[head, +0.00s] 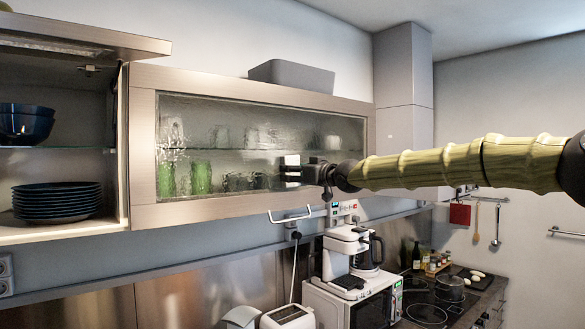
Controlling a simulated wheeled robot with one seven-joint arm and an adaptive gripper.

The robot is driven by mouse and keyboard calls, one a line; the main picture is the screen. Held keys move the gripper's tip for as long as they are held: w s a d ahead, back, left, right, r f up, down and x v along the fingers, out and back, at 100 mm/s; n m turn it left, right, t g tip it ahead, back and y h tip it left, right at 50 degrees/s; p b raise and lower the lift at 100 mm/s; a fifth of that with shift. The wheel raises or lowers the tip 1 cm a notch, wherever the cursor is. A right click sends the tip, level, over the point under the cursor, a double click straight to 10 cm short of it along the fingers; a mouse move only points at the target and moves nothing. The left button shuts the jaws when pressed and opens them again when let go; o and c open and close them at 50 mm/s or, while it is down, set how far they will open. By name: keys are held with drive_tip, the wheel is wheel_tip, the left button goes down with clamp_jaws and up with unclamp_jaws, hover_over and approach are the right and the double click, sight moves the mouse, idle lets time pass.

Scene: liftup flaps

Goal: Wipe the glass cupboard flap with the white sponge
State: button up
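The glass cupboard flap (250,119) is a wide pane in a pale wood-look frame, hanging closed in the middle of the head view. Its glass looks streaky, and glasses show blurred behind it. A small white sponge (291,160) is at the tip of my gripper (297,171), in front of the right half of the pane. My gripper reaches in from the right and appears shut on the sponge, with dark finger parts covering some of it. The sponge seems to be at the glass, but I cannot tell if it touches. A bar handle (290,215) sits below the flap.
At left, another flap (80,35) is raised over an open cupboard with dark plates (57,200) and bowls (27,123). A grey bin (291,75) stands on top. Below are a coffee machine (346,258), a microwave (350,305) and a toaster (288,316).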

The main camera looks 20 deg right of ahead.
drive_tip(key=shift+w+d+p, duration=0.3)
drive_tip(key=shift+d+p, duration=0.05)
drive_tip(key=shift+d, duration=0.4)
drive_tip(key=shift+w+d+p, duration=0.25)
drive_tip(key=shift+d+p, duration=0.1)
drive_tip(key=shift+d, duration=0.4)
drive_tip(key=shift+w+d+p, duration=0.3)
drive_tip(key=shift+d+p, duration=0.05)
drive_tip(key=shift+d, duration=0.4)
drive_tip(key=d, duration=0.1)
drive_tip(key=w+d, duration=0.1)
drive_tip(key=d, duration=0.1)
drive_tip(key=shift+d+r+b, duration=0.1)
drive_tip(key=shift+b, duration=0.25)
drive_tip(key=shift+a+f+b, duration=0.2)
drive_tip(key=shift+f+b, duration=0.05)
drive_tip(key=shift+b, duration=0.35)
